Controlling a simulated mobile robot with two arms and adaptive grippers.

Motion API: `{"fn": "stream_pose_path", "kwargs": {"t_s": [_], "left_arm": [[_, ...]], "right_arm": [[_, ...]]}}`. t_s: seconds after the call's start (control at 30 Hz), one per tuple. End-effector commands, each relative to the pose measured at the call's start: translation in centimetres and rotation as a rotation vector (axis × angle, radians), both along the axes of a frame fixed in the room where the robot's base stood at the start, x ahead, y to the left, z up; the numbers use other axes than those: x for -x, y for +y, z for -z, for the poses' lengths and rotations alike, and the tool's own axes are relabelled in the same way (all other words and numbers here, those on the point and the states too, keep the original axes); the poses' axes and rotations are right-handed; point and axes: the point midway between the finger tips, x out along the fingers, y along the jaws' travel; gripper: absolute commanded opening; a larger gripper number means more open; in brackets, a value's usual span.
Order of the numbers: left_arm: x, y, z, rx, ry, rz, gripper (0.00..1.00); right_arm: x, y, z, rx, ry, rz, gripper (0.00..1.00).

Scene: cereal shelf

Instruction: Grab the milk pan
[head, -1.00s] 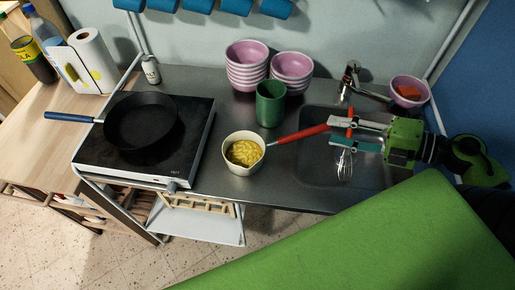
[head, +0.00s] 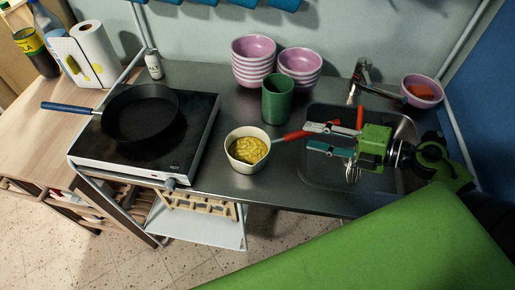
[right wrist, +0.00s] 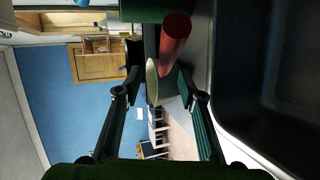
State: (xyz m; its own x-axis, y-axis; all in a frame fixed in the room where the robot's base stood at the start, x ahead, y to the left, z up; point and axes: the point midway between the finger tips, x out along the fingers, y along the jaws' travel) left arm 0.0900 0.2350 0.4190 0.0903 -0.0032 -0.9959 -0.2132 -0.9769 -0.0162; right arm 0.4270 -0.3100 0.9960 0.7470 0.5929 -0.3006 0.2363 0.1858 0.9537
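The milk pan (head: 247,153) is cream-coloured, holds yellow pasta and stands on the steel counter right of the stove. Its red handle (head: 290,136) points right, towards the sink. My right gripper (head: 307,137) is open at the handle, with its fingers pointing left towards the pan. One finger overlaps part of the handle in the head view. In the right wrist view the red handle (right wrist: 175,35) shows between the open fingers (right wrist: 160,85), with a gap at the sides. Contact cannot be made out. My left gripper is not in view.
A green cup (head: 277,101) stands just behind the pan, with stacked pink bowls (head: 253,60) behind it. A black frying pan (head: 140,114) sits on the stove to the left. The sink (head: 320,181), with a whisk in it, lies below my right gripper. A faucet (head: 360,76) stands behind.

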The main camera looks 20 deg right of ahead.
Motion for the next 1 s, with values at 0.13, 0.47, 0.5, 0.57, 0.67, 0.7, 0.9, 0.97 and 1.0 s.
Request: {"fn": "stream_pose_path", "kwargs": {"t_s": [0.13, 0.47, 0.5, 0.57, 0.67, 0.7, 0.9, 0.97, 1.0], "left_arm": [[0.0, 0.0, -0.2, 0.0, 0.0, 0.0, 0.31], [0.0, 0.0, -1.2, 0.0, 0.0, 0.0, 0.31], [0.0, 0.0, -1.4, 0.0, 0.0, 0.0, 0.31], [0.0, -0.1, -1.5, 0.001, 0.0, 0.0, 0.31], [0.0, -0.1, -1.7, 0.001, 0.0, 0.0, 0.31], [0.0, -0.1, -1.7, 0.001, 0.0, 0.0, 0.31], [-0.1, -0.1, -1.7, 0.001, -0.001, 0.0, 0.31], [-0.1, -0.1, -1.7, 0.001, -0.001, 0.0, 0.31], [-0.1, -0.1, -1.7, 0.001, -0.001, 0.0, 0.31]], "right_arm": [[-1.0, 0.8, 0.3, 0.0, -0.001, 0.0, 0.36], [-2.6, 2.7, 1.5, -0.002, -0.002, 0.0, 0.36], [-2.9, 3.1, 1.8, -0.001, -0.001, -0.001, 0.36], [-3.5, 3.5, 2.1, 0.0, -0.003, 0.0, 0.36], [-4.1, 4.0, 2.4, 0.0, -0.001, 0.001, 0.36], [-4.3, 4.2, 2.6, 0.0, -0.001, 0.0, 0.36], [-4.4, 4.4, 2.8, 0.0, 0.001, -0.001, 0.36], [-4.4, 4.4, 2.8, 0.0, 0.001, -0.001, 0.36], [-4.4, 4.4, 2.8, 0.0, 0.0, -0.001, 0.34]]}}
